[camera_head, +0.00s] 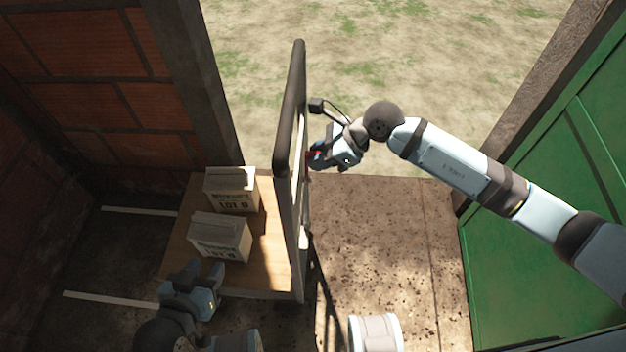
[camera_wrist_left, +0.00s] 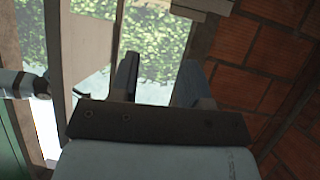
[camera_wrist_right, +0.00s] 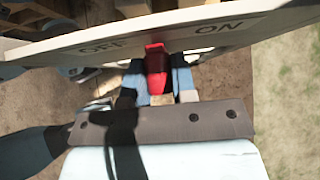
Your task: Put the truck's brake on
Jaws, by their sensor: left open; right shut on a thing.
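The truck (camera_head: 262,270) is a flat wooden platform cart with a tall dark handle frame (camera_head: 290,110), carrying two boxes. The red brake lever (camera_wrist_right: 155,62) shows in the right wrist view in front of a pale plate (camera_wrist_right: 225,35) marked OFF on the left and ON on the right. The lever stands between the two words. My right gripper (camera_head: 320,155) is shut on the lever, at the right side of the handle frame; it also shows in the right wrist view (camera_wrist_right: 160,82). My left gripper (camera_head: 205,278) is open and empty, near the front box; its fingers show in the left wrist view (camera_wrist_left: 156,82).
The rear box (camera_head: 232,190) and the front box (camera_head: 222,236) sit on the truck's deck. A brick wall (camera_head: 85,80) stands at the left and a green door (camera_head: 540,220) at the right. Bare floor (camera_head: 385,230) lies right of the truck, with grass beyond.

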